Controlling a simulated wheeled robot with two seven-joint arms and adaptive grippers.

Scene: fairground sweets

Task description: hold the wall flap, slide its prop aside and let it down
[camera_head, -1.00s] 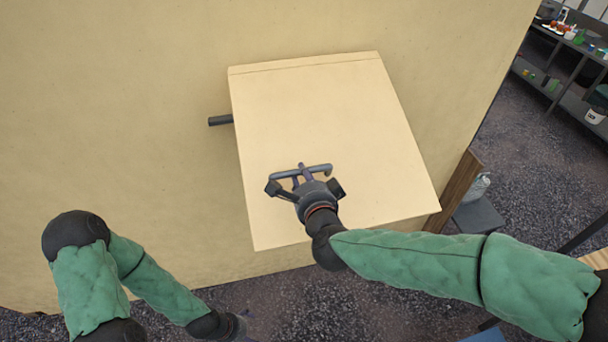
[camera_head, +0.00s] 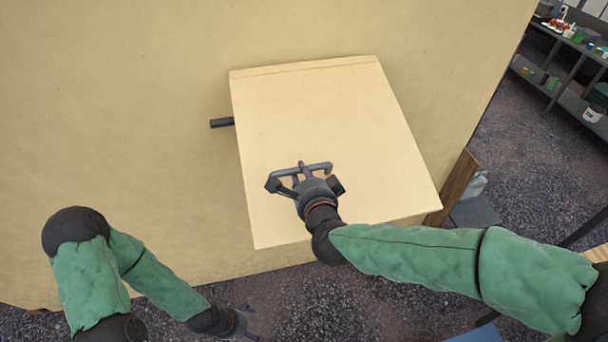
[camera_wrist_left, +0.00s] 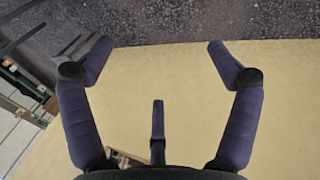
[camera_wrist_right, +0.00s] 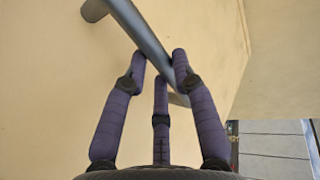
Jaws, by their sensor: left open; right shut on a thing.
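The wall flap (camera_head: 330,120) is a cream panel, joined to the wall along its top edge, with its lower edge standing out from the wall. My right gripper (camera_head: 303,172) is shut on the grey bar handle (camera_head: 322,167) on the flap's face; the handle also shows between its fingers in the right wrist view (camera_wrist_right: 150,42). A dark rod (camera_head: 222,122), which looks like the prop's end, sticks out past the flap's left edge; the rest is hidden behind the flap. My left gripper (camera_head: 248,324) is open and empty, low and left of the flap, away from the rod.
The cream wall (camera_head: 120,100) is bare left of the flap. A brown wooden board (camera_head: 456,187) stands by the flap's lower right corner. Metal shelving (camera_head: 570,60) with small goods stands far off at the upper right. Dark gravelly ground lies below the wall.

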